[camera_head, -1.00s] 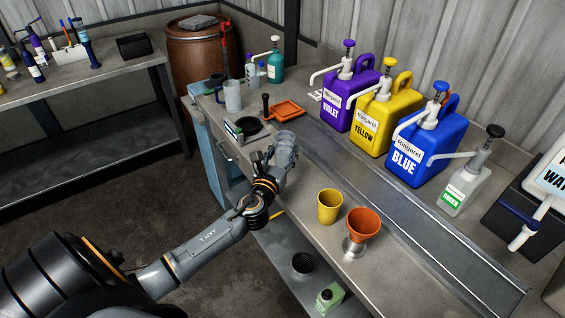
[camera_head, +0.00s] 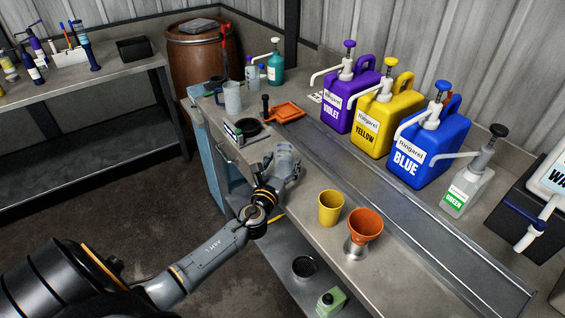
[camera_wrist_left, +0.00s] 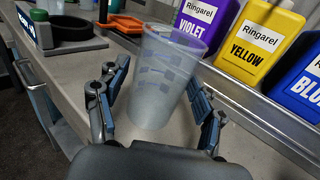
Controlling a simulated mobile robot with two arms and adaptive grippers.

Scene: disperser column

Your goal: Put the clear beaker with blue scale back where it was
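The clear beaker with blue scale (camera_head: 287,160) is upright over the front of the counter, left of the yellow cup. In the left wrist view the beaker (camera_wrist_left: 160,80) fills the space between my fingers, with its bluish markings showing. I cannot tell whether the beaker's bottom touches the counter. My right gripper is not in view.
A yellow cup (camera_head: 330,207) and an orange funnel on a metal holder (camera_head: 365,225) stand to the right. A black round dish (camera_head: 255,128), orange tray (camera_head: 287,112) and another clear jug (camera_head: 232,97) are farther back. Violet, yellow and blue dispensers line the wall.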

